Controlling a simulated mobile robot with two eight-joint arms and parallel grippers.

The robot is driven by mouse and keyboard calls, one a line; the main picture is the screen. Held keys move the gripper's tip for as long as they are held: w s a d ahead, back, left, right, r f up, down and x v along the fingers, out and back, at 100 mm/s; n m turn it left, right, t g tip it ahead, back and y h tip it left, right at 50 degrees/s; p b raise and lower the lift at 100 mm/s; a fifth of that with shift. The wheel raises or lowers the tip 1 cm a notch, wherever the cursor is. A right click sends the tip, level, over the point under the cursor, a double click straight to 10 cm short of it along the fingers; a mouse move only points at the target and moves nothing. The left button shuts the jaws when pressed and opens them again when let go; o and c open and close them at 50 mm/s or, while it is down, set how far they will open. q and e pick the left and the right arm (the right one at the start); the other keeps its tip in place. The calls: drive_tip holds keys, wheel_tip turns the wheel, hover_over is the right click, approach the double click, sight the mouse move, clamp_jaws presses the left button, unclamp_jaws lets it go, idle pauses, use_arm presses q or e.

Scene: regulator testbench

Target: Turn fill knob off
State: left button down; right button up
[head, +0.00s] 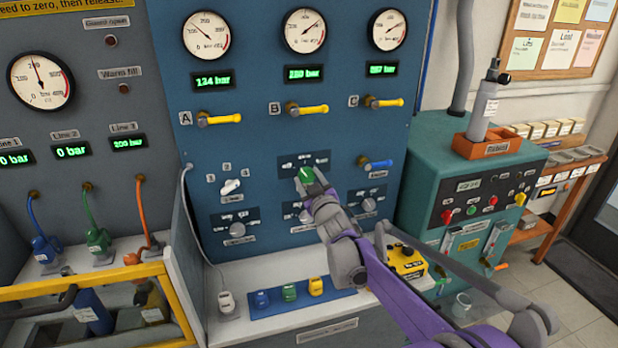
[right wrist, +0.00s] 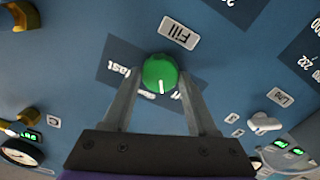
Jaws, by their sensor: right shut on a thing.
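The green fill knob (head: 306,175) sits on the blue panel, on a dark label plate (head: 322,160) below the middle gauge. My right gripper (head: 312,190) reaches it from the front and is shut on it. In the right wrist view the green knob (right wrist: 160,74) sits between the tips of my right gripper's two fingers (right wrist: 160,88). Its white pointer points down in that picture. The word "fast" shows left of the knob there, and the "Fill" label (right wrist: 179,32) is above it. The plate's other words are partly hidden by the fingers. My left gripper is not in view.
Yellow valve handles A (head: 220,119), B (head: 308,109) and C (head: 385,102) stick out above. A blue handle (head: 377,164) is to the right and a white selector (head: 230,187) to the left. Grey knobs sit below, with a shelf holding a blue tray (head: 340,300).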

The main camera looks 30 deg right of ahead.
drive_tip(key=n+p, duration=0.1)
drive_tip(key=n, duration=0.4)
idle(0.6)
drive_tip(key=o, duration=1.4)
drive_tip(key=shift+s, duration=0.1)
drive_tip(key=v, duration=1)
drive_tip(key=shift+s+a+b, duration=0.2)
drive_tip(key=shift+s+b, duration=0.1)
